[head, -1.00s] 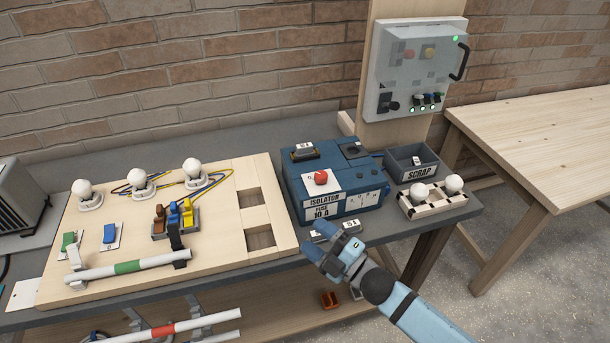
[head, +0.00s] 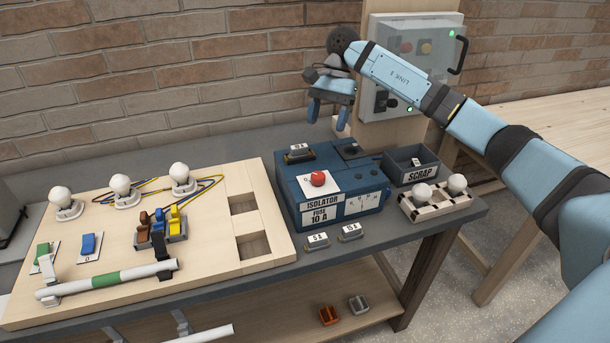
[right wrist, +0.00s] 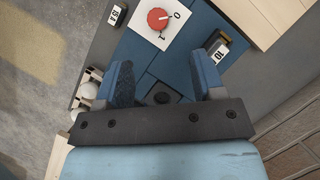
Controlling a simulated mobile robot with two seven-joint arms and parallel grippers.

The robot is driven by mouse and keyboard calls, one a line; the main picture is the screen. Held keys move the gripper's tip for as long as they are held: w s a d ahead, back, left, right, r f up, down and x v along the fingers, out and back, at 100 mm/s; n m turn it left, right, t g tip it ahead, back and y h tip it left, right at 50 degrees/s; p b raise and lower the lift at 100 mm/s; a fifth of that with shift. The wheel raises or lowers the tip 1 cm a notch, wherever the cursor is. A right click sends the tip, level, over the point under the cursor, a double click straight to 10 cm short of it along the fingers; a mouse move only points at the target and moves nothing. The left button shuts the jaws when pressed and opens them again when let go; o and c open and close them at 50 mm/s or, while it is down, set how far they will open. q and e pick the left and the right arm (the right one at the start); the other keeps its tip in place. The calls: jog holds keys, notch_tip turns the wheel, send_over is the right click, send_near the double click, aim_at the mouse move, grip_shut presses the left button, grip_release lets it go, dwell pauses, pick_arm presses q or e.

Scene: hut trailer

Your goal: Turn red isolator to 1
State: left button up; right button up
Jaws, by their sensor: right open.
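The red isolator knob (head: 317,179) sits on a white plate on top of the blue isolator box (head: 350,207). It also shows in the right wrist view (right wrist: 158,18), with a white mark pointing toward the O; the I is on another side of the plate. My right gripper (head: 328,114) is open and empty, fingers pointing down, above the back of the box and apart from the knob. Its fingers also show in the right wrist view (right wrist: 165,75), with the knob beyond their tips. My left gripper is out of view.
A fuse labelled 10 (head: 299,153) stands on the box's back left. Two fuses, 5 A (head: 317,241) and 15 A (head: 350,231), lie in front. The scrap bin (head: 411,167) and a bulb holder (head: 437,200) are to the right. A wooden board (head: 215,260) is to the left.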

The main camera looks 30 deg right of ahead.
aim_at(318, 175)
jog(key=x, duration=0.4)
jog(key=p+x, duration=0.1)
jog(key=x, duration=0.3)
jog(key=p+x, duration=0.1)
jog(key=x, duration=0.3)
jog(key=shift+d+f, duration=0.15)
jog(key=shift+d, duration=0.3)
jog(key=shift+s+a+f, duration=0.1)
jog(key=shift+a+f, duration=0.1)
jog(key=shift+f, duration=0.3)
jog(key=c, duration=0.9)
